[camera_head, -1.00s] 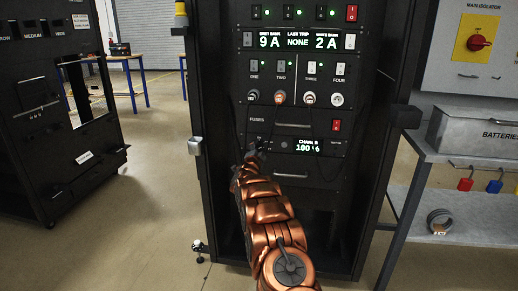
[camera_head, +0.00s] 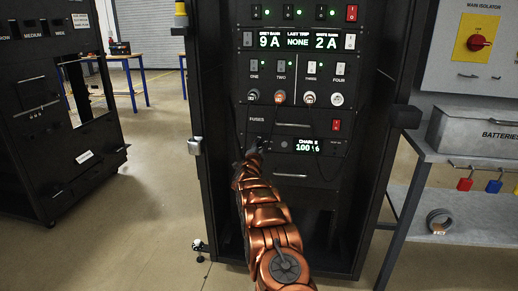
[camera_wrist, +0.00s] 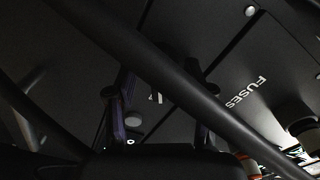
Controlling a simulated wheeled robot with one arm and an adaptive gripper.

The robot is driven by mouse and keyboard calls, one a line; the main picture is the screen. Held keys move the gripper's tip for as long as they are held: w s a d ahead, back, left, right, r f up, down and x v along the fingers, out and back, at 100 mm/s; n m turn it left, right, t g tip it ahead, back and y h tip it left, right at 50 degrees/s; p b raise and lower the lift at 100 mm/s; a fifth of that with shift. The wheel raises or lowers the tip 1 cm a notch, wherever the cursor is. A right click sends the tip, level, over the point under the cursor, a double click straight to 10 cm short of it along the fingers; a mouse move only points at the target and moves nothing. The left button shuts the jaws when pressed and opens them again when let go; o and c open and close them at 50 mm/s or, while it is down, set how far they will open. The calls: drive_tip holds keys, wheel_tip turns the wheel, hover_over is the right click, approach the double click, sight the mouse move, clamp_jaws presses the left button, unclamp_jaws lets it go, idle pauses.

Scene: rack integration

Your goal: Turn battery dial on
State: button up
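My gripper (camera_head: 250,154) is at the left part of the battery panel (camera_head: 318,158), low in the black rack. In the wrist view my gripper (camera_wrist: 162,112) has its two dark fingers apart, with the panel face showing between them. A small round grey knob or button (camera_wrist: 133,118) shows beside the left finger; I cannot tell whether it is the battery dial. The dial cannot be clearly made out; my gripper covers part of the panel's left side in the head view. The charge display (camera_head: 306,146) is lit and reads about 100%.
A fuse drawer (camera_head: 293,125) and a red switch (camera_head: 336,125) sit just above the panel. Several round sockets (camera_head: 309,98) are higher. A bench (camera_head: 425,150) with a battery box (camera_head: 480,134) stands right. Open floor lies left.

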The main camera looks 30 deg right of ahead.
drive_tip(key=c, duration=0.8)
drive_tip(key=shift+r+p, duration=0.1)
drive_tip(key=shift+p, duration=0.2)
drive_tip(key=shift+r+n+p, duration=0.2)
drive_tip(key=shift+n+p, duration=0.6)
drive_tip(key=shift+p, duration=0.35)
drive_tip(key=n+p, duration=0.3)
drive_tip(key=p, duration=0.1)
drive_tip(key=shift+n, duration=0.3)
drive_tip(key=n+p, duration=0.3)
drive_tip(key=shift+w+a, duration=0.1)
drive_tip(key=shift+a, duration=0.05)
drive_tip(key=shift+f+n+p, duration=0.15)
drive_tip(key=shift+n+p, duration=0.3)
drive_tip(key=shift+n, duration=1.45)
drive_tip(key=shift+w, duration=0.1)
